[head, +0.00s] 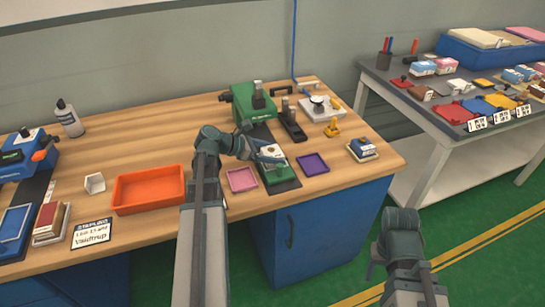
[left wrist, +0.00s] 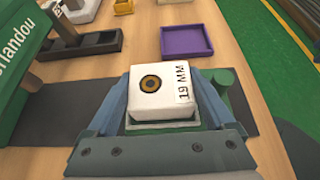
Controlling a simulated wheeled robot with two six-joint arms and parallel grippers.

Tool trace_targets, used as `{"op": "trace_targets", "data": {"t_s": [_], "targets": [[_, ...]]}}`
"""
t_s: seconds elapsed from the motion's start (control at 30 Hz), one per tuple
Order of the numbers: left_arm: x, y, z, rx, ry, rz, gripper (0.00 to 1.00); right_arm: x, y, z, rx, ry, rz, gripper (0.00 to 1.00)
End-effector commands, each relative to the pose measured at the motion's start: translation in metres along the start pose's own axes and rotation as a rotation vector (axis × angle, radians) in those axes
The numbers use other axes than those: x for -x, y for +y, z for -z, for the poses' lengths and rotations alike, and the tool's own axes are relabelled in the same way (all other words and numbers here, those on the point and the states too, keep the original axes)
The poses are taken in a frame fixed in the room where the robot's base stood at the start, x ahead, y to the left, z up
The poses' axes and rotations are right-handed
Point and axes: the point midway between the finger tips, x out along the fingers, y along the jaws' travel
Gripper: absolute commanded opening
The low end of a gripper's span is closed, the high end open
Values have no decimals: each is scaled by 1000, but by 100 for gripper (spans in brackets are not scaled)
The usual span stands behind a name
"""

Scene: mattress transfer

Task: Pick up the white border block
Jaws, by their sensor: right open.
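The white border block (left wrist: 164,93) has a dark ring with an orange centre on top and a "19 MM" label. In the left wrist view it stands over a green base on a dark mat. My left gripper (left wrist: 165,98) has one blue-grey finger on each side of it, very close; whether they press on it I cannot tell. In the head view the block (head: 271,152) shows at the tip of my left gripper (head: 262,153), at the green fixture (head: 280,174). My right gripper (head: 374,262) is low at the right, off the table, partly hidden by its arm and empty.
A pink tray (head: 242,180) and a purple tray (head: 313,164) flank the mat. An orange tray (head: 148,190) lies left. A green machine (head: 250,103) and a black holder (head: 291,122) stand behind. A second table (head: 420,110) is at the right.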

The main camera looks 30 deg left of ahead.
Motion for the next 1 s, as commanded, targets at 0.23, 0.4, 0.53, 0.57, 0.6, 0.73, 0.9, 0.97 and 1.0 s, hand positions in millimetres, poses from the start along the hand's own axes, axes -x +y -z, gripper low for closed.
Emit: {"op": "trace_targets", "data": {"t_s": [0.23,0.4,0.53,0.57,0.6,0.73,0.9,0.97,1.0], "targets": [[0,0,0,0,0,0,28,0,0,0,0,0,0,57],[0,0,-1,0,0,0,28,1,0,0,0,0,0,57],[3,0,-5,0,0,0,28,5,0,0,0,0,0,57],[4,0,-6,0,0,0,28,7,1,0,0,0,0,57],[5,0,-9,0,0,0,28,10,1,-1,0,0,0,57],[12,0,-21,0,0,0,28,24,2,-1,0,0,0,57],[23,0,-43,0,0,0,28,48,5,-3,0,0,0,57],[28,0,-51,0,0,0,28,58,6,-3,0,0,0,57],[31,0,-57,0,0,0,28,64,6,-4,-1,0,0,57]]}}
